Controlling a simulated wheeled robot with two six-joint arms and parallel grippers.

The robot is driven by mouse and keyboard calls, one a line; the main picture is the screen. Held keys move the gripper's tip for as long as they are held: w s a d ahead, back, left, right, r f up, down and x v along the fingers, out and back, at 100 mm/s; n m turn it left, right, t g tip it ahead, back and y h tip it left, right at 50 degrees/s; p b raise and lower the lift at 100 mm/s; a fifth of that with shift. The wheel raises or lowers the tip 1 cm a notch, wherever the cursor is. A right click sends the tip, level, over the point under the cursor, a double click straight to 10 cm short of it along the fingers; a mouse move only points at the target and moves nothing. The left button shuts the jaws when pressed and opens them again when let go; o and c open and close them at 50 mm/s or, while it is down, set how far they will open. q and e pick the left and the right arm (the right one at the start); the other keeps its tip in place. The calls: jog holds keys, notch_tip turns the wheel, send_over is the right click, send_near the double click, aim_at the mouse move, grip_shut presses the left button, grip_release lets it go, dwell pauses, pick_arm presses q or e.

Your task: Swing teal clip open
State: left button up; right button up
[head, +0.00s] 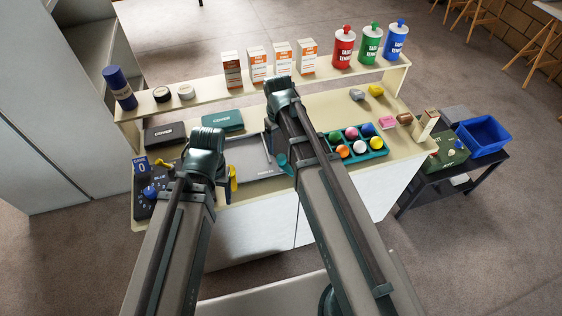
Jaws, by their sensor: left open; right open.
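A small teal piece (283,163), which looks like the teal clip, shows at the right edge of a flat grey board (256,160) on the bench. My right arm covers part of it, and I cannot tell how the clip stands. My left gripper (226,187) points down at the board's left side, beside a small yellow item (233,178); it is open. I cannot tell whether it touches that item. My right gripper is hidden behind its own arm, which crosses over the board's right side.
Black (165,135) and teal (222,121) cover boxes lie behind my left arm. A teal tray (377,155) of coloured balls is close right of my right arm. Cartons (282,57) and canisters (370,46) line the raised shelf. A blue bin (485,135) stands on a side cart.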

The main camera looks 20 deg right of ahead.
aim_at(281, 157)
notch_tip(281, 157, down, 7)
jog(key=b, duration=0.6)
jog(key=shift+d, duration=0.1)
grip_shut()
